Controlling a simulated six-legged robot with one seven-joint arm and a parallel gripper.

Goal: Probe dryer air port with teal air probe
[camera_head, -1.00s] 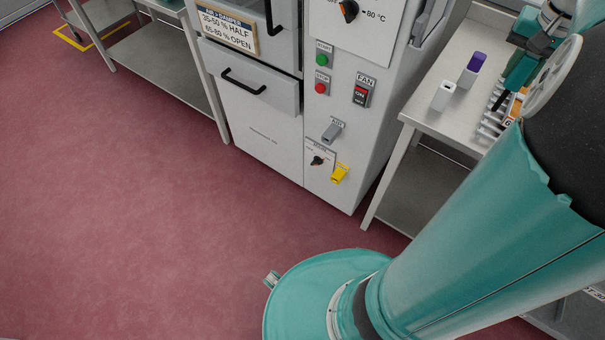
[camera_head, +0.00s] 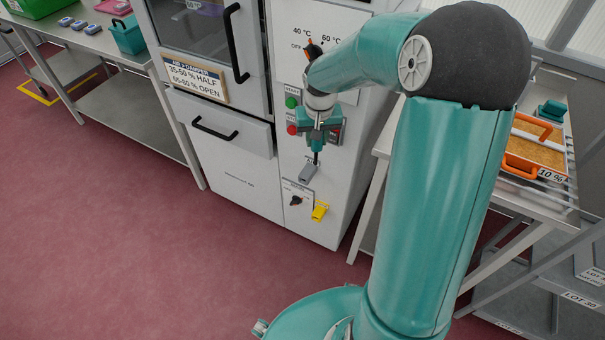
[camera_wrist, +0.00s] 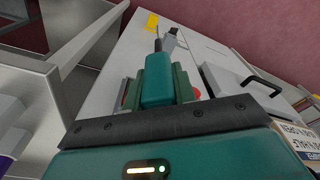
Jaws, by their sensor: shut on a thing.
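The dryer (camera_head: 238,190) is a pale grey cabinet with a switch panel on its front. Its air port (camera_head: 308,173) is a small grey fitting low on that panel, and it also shows in the wrist view (camera_wrist: 172,42). My gripper (camera_head: 317,138) is shut on the teal air probe (camera_wrist: 157,80), whose dark thin tip (camera_head: 316,157) points down toward the port. The tip appears just above or at the port; I cannot tell whether it touches or enters. The gripper covers part of the fan switch and label.
A yellow tab (camera_head: 320,211) and a black knob (camera_head: 296,201) sit below the port. Green (camera_head: 292,102) and red (camera_head: 292,129) buttons are left of my gripper. A bench with an orange tray (camera_head: 520,166) stands right.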

